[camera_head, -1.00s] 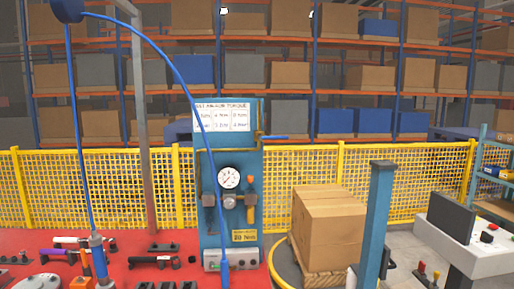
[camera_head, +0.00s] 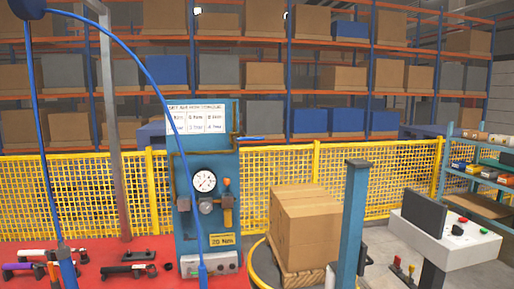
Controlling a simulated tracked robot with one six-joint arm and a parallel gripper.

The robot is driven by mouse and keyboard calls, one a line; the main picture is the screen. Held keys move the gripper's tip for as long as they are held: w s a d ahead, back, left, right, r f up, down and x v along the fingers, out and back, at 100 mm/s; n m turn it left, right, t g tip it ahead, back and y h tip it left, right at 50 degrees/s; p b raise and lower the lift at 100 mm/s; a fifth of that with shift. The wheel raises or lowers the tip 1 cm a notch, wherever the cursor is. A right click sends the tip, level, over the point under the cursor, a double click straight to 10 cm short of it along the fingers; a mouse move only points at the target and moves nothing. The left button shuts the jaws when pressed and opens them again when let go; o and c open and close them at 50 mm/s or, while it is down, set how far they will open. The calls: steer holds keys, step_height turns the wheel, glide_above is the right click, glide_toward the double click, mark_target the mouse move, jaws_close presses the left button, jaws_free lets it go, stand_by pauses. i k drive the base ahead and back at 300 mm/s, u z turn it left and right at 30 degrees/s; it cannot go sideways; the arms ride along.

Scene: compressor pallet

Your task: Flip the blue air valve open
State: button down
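The blue air valve handle (camera_head: 250,138) sticks out to the right, roughly level, from a brass pipe (camera_head: 234,128) at the upper right edge of a blue panel (camera_head: 216,155). The panel stands at the middle left and carries a round white pressure gauge (camera_head: 204,181), with grey fittings and a brass-coloured filter (camera_head: 227,205) below it. My gripper is not in view, and nothing touches the blue handle.
Blue hoses (camera_head: 151,72) hang from a reel (camera_head: 27,8), one crossing before the panel. Several tools lie on the red bench (camera_head: 105,255). A cardboard box (camera_head: 304,228), a blue-green post (camera_head: 353,215) and a control console (camera_head: 452,240) stand right. A yellow mesh fence (camera_head: 387,192) runs behind.

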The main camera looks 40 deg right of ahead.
mark_target(236, 139)
steer(key=i, duration=0.9)
steer(key=u, duration=0.05)
